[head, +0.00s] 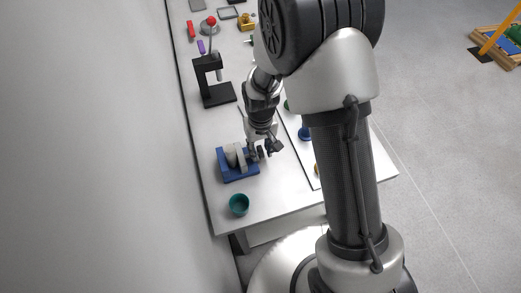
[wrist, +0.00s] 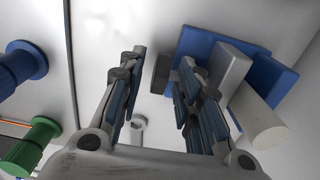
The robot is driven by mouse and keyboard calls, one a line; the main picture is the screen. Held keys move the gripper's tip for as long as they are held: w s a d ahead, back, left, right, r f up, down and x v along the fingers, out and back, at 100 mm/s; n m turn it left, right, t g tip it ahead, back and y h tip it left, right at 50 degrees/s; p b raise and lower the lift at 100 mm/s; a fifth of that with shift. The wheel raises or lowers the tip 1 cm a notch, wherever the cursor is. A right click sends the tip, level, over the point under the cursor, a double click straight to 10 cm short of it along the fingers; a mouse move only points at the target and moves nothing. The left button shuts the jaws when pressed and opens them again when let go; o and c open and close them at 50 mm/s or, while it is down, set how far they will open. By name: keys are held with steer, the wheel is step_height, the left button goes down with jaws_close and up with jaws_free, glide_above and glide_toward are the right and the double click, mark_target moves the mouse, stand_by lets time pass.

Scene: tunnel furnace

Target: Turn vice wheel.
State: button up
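The vice (head: 238,174) is a blue block with grey jaws near the table's wall side; it also shows at the upper right of the wrist view (wrist: 272,78). A pale cylinder (wrist: 262,125) sits at its jaws. A dark grey piece (wrist: 160,73), probably the wheel, shows at the vice's left end, partly hidden behind a finger. My gripper (head: 262,152) is beside the vice's right side. In the wrist view my gripper (wrist: 162,100) is open, its fingers wide apart. The dark piece appears in the gap, nearer the right finger; I cannot tell whether they touch.
A teal cup (head: 239,205) stands near the vice at the table's near end. A black press-like stand (head: 212,82) is farther back. Blue (wrist: 22,64) and green (wrist: 30,146) flanged parts are left in the wrist view. A wall runs along the table's left.

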steer(key=shift+f, duration=0.35)
steer(key=shift+c, duration=0.3)
jaws_close()
